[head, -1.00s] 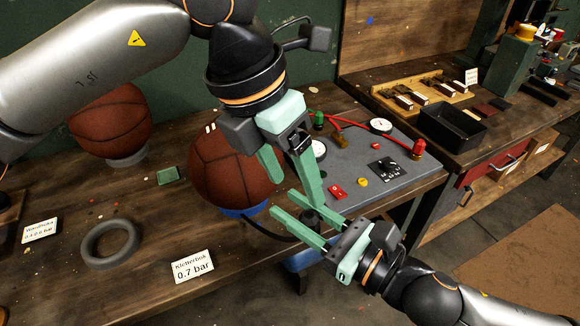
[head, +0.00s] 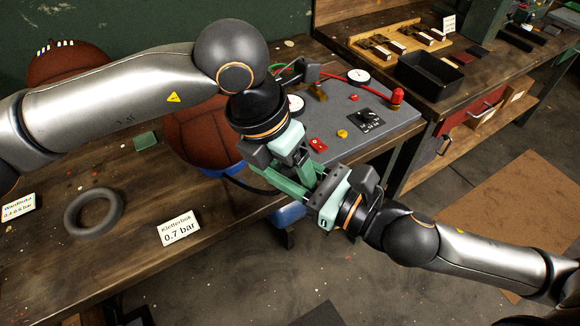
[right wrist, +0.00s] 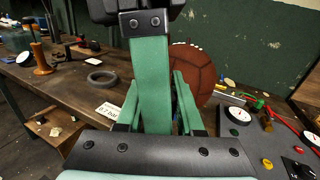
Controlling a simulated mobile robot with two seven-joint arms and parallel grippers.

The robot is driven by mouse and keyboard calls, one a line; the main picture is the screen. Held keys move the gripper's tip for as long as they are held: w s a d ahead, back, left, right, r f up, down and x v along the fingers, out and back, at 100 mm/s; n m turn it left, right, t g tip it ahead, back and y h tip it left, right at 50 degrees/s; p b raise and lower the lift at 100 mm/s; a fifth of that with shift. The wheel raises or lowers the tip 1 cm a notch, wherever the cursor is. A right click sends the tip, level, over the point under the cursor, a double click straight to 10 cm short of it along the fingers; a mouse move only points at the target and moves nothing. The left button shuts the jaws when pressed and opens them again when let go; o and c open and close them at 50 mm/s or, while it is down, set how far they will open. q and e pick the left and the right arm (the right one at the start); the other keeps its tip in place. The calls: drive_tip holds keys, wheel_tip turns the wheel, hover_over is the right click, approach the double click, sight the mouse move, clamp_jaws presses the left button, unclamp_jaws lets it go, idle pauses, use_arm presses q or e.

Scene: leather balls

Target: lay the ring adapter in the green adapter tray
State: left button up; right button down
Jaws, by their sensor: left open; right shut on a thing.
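The green adapter tray (head: 146,141) is a small green square on the bench, left of the near leather ball. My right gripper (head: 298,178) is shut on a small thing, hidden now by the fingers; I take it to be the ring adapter. My left gripper (head: 307,183) is open, pointing down, its fingers crossing close to the right fingers beyond the bench's front edge. In the right wrist view one wide green finger of the left gripper (right wrist: 152,85) stands between my right fingers (right wrist: 157,98). Whether it touches the held thing is hidden.
A leather ball (head: 195,135) stands beside the grey pump panel (head: 375,135). A large grey ring (head: 93,190) and a "Kletterbok 0.7 bar" card (head: 179,231) lie on the bench (head: 130,255). A black bin (head: 430,88) is on the right bench.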

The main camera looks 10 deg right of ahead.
use_arm(q)
clamp_jaws()
idle(0.4)
use_arm(e)
drive_tip(key=shift+c, duration=2.3)
unclamp_jaws()
